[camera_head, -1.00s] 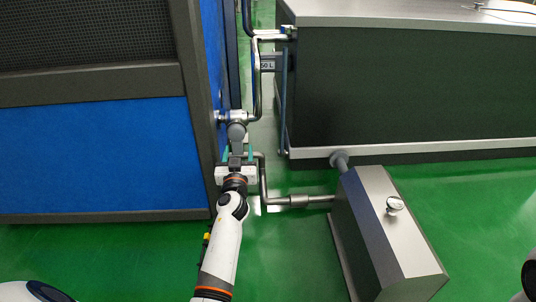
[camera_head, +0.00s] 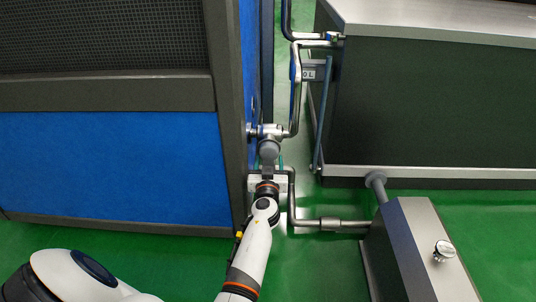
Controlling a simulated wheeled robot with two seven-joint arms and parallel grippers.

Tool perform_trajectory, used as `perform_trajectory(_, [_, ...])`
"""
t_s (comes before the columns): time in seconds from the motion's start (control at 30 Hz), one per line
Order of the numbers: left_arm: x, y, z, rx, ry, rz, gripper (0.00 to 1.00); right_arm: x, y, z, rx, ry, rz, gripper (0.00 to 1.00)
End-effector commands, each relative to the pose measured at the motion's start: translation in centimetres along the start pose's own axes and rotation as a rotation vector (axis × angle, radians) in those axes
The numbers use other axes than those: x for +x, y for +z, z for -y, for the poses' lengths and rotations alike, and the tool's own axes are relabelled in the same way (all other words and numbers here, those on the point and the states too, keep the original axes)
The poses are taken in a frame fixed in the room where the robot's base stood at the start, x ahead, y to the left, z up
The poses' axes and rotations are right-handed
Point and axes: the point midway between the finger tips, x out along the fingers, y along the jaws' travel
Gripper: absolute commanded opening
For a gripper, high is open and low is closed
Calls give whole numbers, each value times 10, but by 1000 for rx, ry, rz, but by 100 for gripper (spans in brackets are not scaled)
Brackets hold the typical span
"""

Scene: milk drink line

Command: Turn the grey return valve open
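The grey return valve (camera_head: 269,149) has a round grey knob with a darker grey piece below it. It sits on metal pipework beside the blue machine's right edge. My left gripper (camera_head: 268,161) has come up from below in the picture, with its white body just under the valve. Its thin teal fingers stand apart on either side of the grey handle, and a gap seems to show between fingers and handle. The gripper body hides the lower part of the valve. My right gripper is out of view.
A blue machine (camera_head: 110,165) with a dark frame stands on the left. A dark cabinet (camera_head: 430,110) with a metal top stands at right. Bent pipes (camera_head: 340,225) lead to a low metal box (camera_head: 410,250) with a knob (camera_head: 444,250). Green floor shows between them.

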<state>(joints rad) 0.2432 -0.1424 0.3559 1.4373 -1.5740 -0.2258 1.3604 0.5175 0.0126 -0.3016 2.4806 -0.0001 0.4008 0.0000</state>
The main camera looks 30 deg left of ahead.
Motion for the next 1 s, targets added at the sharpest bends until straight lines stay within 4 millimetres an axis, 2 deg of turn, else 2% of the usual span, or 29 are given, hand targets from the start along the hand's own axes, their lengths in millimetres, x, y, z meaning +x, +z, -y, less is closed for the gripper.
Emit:
perform_trajectory(0.33, [0, 0, 1, 0, 0, 0, 56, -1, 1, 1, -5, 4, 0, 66])
perform_trajectory(0.67, [0, 0, 1, 0, 0, 0, 2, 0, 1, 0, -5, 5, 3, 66])
perform_trajectory(0.7, [0, 0, 1, 0, 0, 0, 0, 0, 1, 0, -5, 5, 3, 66])
perform_trajectory(1.0, [4, 0, -6, -33, 0, 1, 0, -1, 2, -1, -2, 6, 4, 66])
